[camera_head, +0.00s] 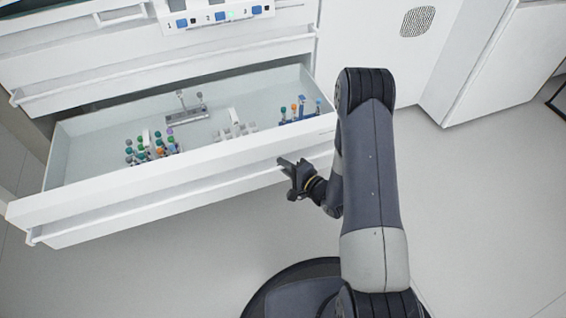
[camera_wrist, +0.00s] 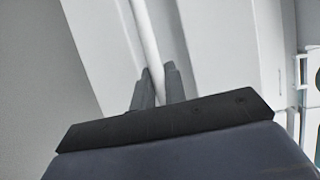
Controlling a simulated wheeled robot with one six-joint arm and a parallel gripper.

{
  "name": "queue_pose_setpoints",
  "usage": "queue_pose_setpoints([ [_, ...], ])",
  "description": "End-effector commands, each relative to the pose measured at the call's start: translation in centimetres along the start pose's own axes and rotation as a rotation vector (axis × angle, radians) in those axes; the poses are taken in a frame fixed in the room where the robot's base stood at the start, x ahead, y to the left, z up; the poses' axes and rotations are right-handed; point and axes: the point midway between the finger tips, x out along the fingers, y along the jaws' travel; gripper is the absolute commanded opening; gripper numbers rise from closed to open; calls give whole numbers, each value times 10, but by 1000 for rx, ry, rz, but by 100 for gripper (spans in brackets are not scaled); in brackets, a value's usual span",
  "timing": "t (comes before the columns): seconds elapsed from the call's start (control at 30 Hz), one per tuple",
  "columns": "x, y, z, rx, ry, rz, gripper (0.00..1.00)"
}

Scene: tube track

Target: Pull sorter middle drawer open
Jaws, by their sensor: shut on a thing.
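The white sorter has a drawer (camera_head: 75,204) standing well out, its inside visible from above. I take it as the middle drawer, though I cannot see the whole stack. A pale bar handle (camera_head: 150,208) runs along its front, and it also shows in the wrist view (camera_wrist: 146,35). My gripper (camera_head: 284,163) is at the right part of this handle. In the wrist view my gripper's two dark fingers (camera_wrist: 159,78) are shut on the bar, one on each side. My arm hides the right end of the drawer front.
In the drawer are racks of colored-cap tubes (camera_head: 150,147), a grey rack (camera_head: 187,115) and a blue rack (camera_head: 299,109). Above it is a shut drawer (camera_head: 165,75). A white cabinet (camera_head: 490,65) stands right; floor (camera_head: 240,230) in front is clear.

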Motion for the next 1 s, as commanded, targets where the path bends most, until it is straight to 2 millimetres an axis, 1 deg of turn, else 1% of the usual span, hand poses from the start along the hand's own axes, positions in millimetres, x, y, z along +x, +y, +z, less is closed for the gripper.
queue_pose_setpoints([
  [0.37, -1, 1, 0, 0, 2, 1, 0],
  [0.4, -1, 1, 0, 0, 2, 1, 14],
  [0.5, -1, 1, 0, 0, 1, 1, 21],
  [0.77, -3, 0, 0, 0, 1, 0, 21],
  [0.87, -11, 0, -1, 2, 4, 2, 21],
  [1.0, -34, -2, -1, 5, 5, 2, 21],
])
